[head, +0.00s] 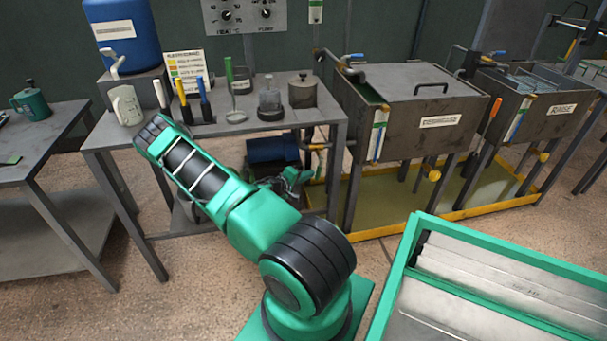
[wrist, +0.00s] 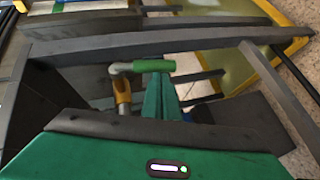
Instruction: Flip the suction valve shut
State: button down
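In the wrist view a valve has a green lever handle (wrist: 154,66) lying crosswise. The handle joins a pale elbow at its left, above a brass-coloured fitting (wrist: 123,96). My gripper (wrist: 161,80) has its two green fingers together, with nothing seen between them. The fingertips are just below the green handle in the picture; I cannot tell if they touch it. In the head view my gripper (head: 291,178) is low beside the right end of the bench, near a blue tank (head: 273,149). The valve is small and unclear there.
The metal bench (head: 265,127) has its legs and frame around my gripper. A grey tank (head: 420,105) on legs stands to the right in a yellow-edged tray (head: 400,218). A green-framed crate (head: 400,262) is at front right. The floor (head: 215,272) left of my base is clear.

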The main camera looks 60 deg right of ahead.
jog(key=shift+s+d+f, duration=0.4)
jog(key=shift+s+f, duration=0.05)
jog(key=shift+s, duration=0.1)
dwell(0.4)
jog(key=w+a, duration=0.6)
jog(key=a, duration=0.5)
jog(key=shift+w+a, duration=0.15)
jog(key=shift+a, duration=0.25)
jog(key=shift+f, duration=0.1)
